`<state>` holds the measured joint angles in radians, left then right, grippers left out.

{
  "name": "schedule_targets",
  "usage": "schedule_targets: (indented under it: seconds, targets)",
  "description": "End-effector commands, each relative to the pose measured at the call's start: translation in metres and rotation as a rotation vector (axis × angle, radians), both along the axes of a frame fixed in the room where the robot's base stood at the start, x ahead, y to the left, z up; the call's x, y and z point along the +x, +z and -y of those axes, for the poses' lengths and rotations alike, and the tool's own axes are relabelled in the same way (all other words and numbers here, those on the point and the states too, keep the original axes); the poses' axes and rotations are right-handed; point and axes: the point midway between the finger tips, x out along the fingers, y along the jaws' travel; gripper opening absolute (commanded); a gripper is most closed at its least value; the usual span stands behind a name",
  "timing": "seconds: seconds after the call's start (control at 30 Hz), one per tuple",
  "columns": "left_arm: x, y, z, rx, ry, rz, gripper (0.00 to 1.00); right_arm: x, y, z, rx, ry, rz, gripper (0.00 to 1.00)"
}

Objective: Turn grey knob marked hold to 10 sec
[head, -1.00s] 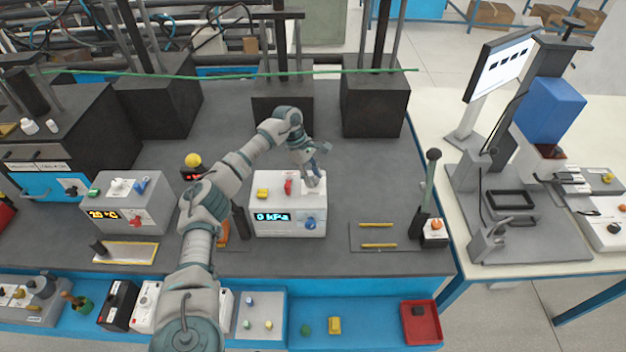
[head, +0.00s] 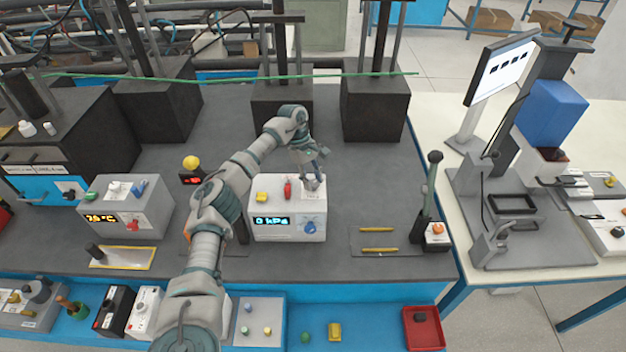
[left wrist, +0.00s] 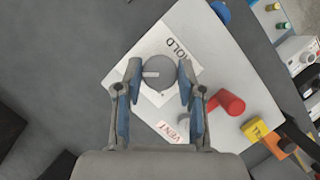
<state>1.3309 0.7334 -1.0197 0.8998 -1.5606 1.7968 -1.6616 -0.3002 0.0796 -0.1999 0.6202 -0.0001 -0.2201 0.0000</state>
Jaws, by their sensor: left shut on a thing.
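The grey knob (left wrist: 158,73) sits on top of a white control box (head: 262,184), beside a label reading HOLD (left wrist: 180,47). A pale pointer mark on the knob faces left in the left wrist view. My left gripper (left wrist: 157,88) is over the knob with one blue-padded finger on each side, shut on it. In the head view my left gripper (head: 313,182) comes down at the box's right rear corner and hides most of the knob. The right gripper does not show.
A lever (head: 430,190) stands to the right. Two yellow sticks (head: 379,250) lie on a mat.

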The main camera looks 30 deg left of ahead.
Motion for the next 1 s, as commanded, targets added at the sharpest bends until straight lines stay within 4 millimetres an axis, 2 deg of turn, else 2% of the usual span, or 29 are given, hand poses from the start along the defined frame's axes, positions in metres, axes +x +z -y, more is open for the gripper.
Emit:
schedule_targets:
  seconds: [0.03, 0.07, 0.13, 0.47, 0.57, 0.67, 0.9, 1.0]
  targets:
    - [-0.001, -0.004, -0.002, 0.007, 0.002, -0.006, 0.04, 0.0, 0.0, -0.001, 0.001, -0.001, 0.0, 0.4]
    - [-0.001, -0.004, -0.002, 0.007, 0.002, -0.006, 0.44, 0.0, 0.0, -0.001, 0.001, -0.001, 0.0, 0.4]
    - [-0.001, -0.004, -0.002, 0.006, 0.003, -0.005, 0.61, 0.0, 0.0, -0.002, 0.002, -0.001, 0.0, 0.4]
    - [-0.001, 0.001, -0.001, 0.002, 0.002, 0.001, 0.63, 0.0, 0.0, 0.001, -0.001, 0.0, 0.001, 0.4]
    - [0.0, 0.009, -0.003, 0.003, 0.003, 0.002, 0.63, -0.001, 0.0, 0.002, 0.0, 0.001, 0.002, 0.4]
    - [0.003, 0.024, -0.009, 0.002, 0.003, 0.004, 0.63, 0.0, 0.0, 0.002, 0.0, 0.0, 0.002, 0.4]
    - [0.011, 0.077, -0.032, -0.001, 0.005, 0.002, 0.63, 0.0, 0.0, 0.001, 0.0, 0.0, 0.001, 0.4]
    - [0.012, 0.089, -0.039, -0.001, 0.004, -0.001, 0.63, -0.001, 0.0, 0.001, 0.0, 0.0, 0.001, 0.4]
